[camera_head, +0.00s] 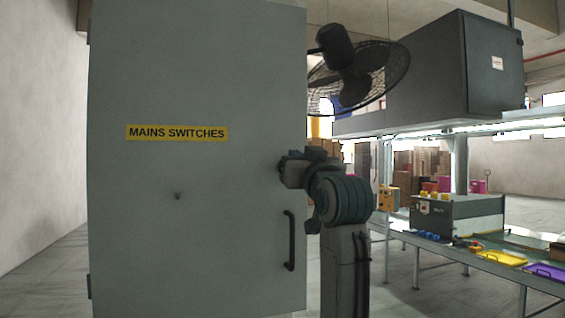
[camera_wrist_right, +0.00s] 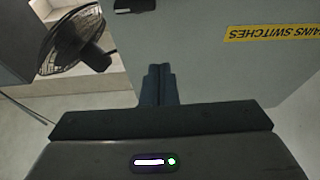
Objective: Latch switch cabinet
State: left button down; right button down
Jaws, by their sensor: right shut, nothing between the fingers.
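The switch cabinet (camera_head: 190,220) is a tall grey-green box filling the left half of the head view. Its front carries a yellow "MAINS SWITCHES" label (camera_head: 177,132), a small dark knob or hole (camera_head: 178,196) and a black vertical handle (camera_head: 290,240) near the right edge. The front looks flush; I cannot tell whether it is latched. My right gripper (camera_head: 284,167) is at the cabinet's right edge, above the handle. In the right wrist view its fingers (camera_wrist_right: 160,84) are together and empty, in front of the cabinet face (camera_wrist_right: 215,65); contact is unclear. My left gripper is out of view.
A black fan (camera_head: 350,75) hangs right of the cabinet's top. A workbench line with a large dark hood (camera_head: 440,70), a grey box (camera_head: 460,215), and yellow (camera_head: 502,258) and purple (camera_head: 545,271) trays stands to the right. Floor left of the cabinet is clear.

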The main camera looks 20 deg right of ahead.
jog(key=p+x, duration=0.2)
jog(key=x, duration=0.1)
jog(key=f+p+x, duration=0.1)
jog(key=p+x, duration=0.2)
jog(key=f+p+x, duration=0.1)
jog(key=p+x, duration=0.2)
jog(key=shift+w+r, duration=0.1)
jog(key=shift+w, duration=0.4)
jog(key=shift+s+f+p, duration=0.1)
jog(key=shift+f+p, duration=0.35)
jog(key=shift+f, duration=0.5)
